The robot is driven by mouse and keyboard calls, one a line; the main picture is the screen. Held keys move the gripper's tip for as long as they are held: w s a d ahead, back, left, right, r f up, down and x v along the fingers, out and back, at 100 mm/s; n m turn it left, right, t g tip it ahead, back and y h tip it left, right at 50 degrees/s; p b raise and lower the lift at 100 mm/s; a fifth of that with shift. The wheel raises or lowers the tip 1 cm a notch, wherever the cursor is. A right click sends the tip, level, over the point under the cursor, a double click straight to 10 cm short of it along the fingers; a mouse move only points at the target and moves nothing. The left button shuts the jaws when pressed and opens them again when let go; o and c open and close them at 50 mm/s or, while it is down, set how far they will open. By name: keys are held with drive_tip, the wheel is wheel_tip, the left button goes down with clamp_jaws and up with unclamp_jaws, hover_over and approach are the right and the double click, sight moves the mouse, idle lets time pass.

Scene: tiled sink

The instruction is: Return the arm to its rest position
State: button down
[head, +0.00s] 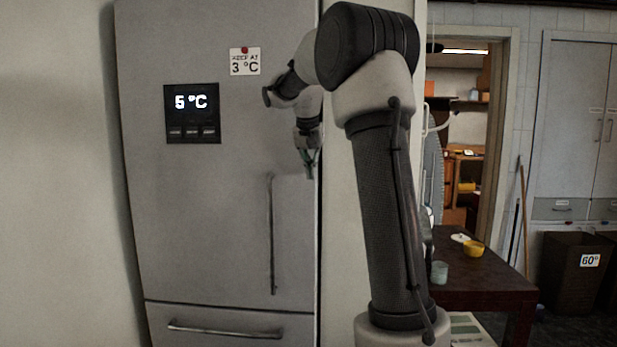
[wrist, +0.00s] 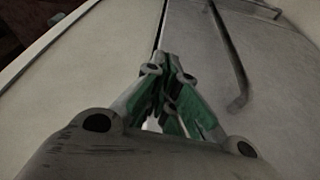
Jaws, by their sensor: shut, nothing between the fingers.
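My gripper (head: 310,172) hangs pointing down in front of the right edge of a grey fridge (head: 225,235), near the top of its long vertical door handle (head: 271,235). My arm is raised and bent toward the fridge. In the wrist view my gripper (wrist: 165,80) has its green-sided fingers drawn together with nothing between them. The door handle (wrist: 228,55) shows to the right of the fingers there, apart from them. The fridge door looks closed.
A dark table (head: 485,285) at right holds a yellow bowl (head: 473,249) and a pale cup (head: 439,272). A brown bin (head: 575,290) marked 60° stands farther right.

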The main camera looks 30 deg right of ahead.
drive_tip(key=v, duration=0.7)
drive_tip(key=shift+s+r, duration=0.2)
drive_tip(key=shift+s, duration=0.05)
drive_tip(key=shift+a, duration=0.1)
wheel_tip(320, 180, down, 6)
drive_tip(key=s+a+n, duration=0.2)
drive_tip(key=n, duration=0.1)
drive_tip(key=s+a+f+n+y, duration=0.1)
drive_tip(key=s+a+f, duration=0.3)
drive_tip(key=s, duration=0.5)
drive_tip(key=s+a+f+n+t+y, duration=0.1)
drive_tip(key=s+a+f+n, duration=0.2)
drive_tip(key=s, duration=0.7)
drive_tip(key=s+a+f+n+y, duration=0.1)
drive_tip(key=s+a+f, duration=0.3)
drive_tip(key=s, duration=0.6)
drive_tip(key=shift+a+f+n, duration=0.3)
drive_tip(key=shift+f+n, duration=0.1)
drive_tip(key=shift+f, duration=0.15)
drive_tip(key=shift+d, duration=0.1)
